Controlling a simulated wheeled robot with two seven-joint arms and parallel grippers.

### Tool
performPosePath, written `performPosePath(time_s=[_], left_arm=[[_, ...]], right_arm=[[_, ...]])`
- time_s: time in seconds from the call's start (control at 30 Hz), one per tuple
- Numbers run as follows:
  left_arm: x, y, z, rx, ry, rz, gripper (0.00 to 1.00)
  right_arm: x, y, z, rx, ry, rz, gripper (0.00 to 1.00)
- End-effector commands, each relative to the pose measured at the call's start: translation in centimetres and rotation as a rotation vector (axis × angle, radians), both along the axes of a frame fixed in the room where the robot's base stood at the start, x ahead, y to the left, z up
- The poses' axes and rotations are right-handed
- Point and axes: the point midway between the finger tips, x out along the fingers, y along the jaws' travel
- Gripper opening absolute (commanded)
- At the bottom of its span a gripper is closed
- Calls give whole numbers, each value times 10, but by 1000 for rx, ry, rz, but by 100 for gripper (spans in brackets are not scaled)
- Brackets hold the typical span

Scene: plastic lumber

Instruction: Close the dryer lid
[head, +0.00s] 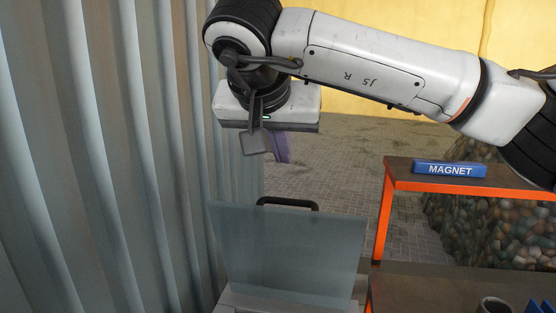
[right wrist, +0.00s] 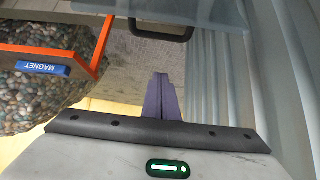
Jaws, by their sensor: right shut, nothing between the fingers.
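The dryer lid (head: 288,255) is a grey-blue translucent panel standing raised above the pale dryer body (head: 232,302) at the bottom of the head view. A black handle (head: 288,202) is on its top edge. The lid also shows at the top of the right wrist view (right wrist: 205,12), with the handle (right wrist: 160,32) below it. My right gripper (head: 283,158) hangs above the handle, apart from it, with its purple fingers shut and empty. The shut fingers also show in the right wrist view (right wrist: 162,98). My left gripper is out of view.
A corrugated metal wall (head: 110,150) stands close on the left. An orange-framed table (head: 470,190) with a blue MAGNET block (head: 449,169) is at the right, beside a stone-filled heap (head: 480,232). Paved floor (head: 345,165) lies clear behind the lid.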

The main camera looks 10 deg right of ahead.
Motion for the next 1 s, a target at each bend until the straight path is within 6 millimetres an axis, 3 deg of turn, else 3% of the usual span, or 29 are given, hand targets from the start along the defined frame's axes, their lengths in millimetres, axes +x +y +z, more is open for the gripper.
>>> performPosePath(time_s=[0.4, 0.63, 1.0], left_arm=[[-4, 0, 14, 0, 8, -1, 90], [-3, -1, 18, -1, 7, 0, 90], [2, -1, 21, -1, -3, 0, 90]], right_arm=[[52, -22, -61, 3, 5, 4, 0], [25, -9, -72, 2, 2, 6, 0], [19, -7, -76, 5, 2, 2, 0]])
